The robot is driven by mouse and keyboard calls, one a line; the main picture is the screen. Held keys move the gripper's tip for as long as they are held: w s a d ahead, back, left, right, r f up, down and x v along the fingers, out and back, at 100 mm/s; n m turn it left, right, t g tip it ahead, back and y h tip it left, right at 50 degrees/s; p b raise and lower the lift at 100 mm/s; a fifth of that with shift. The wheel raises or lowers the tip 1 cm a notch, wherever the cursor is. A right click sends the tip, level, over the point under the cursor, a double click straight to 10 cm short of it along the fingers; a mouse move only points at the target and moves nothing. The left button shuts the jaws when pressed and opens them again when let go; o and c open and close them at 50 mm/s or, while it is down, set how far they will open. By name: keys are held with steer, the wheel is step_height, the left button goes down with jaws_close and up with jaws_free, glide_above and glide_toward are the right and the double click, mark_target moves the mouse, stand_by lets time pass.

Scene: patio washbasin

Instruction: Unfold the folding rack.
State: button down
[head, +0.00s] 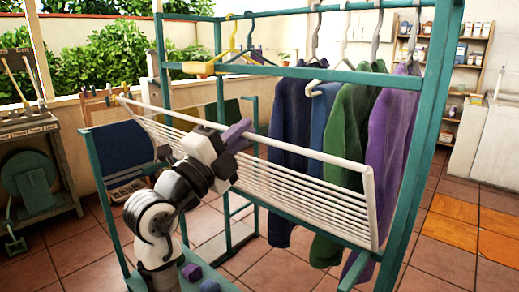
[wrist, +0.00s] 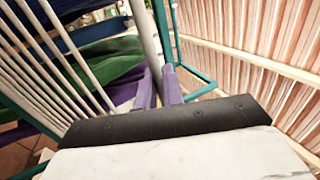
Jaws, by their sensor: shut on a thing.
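The folding rack (head: 300,205) is a white slatted panel across the front of a teal frame. In the head view it slopes, with its thick upper bar running from the upper left down to the right. My gripper (head: 238,133) is at the middle of that upper bar. In the wrist view the two purple fingers of my gripper (wrist: 159,90) are on either side of the pale bar (wrist: 146,40), shut on it. The rack's slats (wrist: 50,50) show to the left of the fingers. The exact contact at the fingertips is partly hidden in the head view.
Shirts (head: 345,135) hang on hangers from the teal frame (head: 410,190) behind the rack. A yellow hanger (head: 232,40) is further left. A workbench (head: 35,150) stands at the far left. Tiled floor (head: 455,235) is open at the right.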

steer(key=s+a+f+t+h+b, duration=0.1)
steer(key=s+a+f+b, duration=0.2)
steer(key=f+b, duration=0.3)
steer(key=s+a+f+t+h+b, duration=0.2)
steer(key=s+a+f+b, duration=0.2)
steer(key=b, duration=0.9)
step_height(320, 180, down, 2)
steer(key=shift+s+a+f+b, duration=0.1)
steer(key=shift+s+a+b, duration=0.2)
steer(key=shift+b, duration=0.1)
steer(key=c, duration=1.6)
jaws_free()
steer(key=shift+c, duration=0.2)
steer(key=shift+a, duration=0.1)
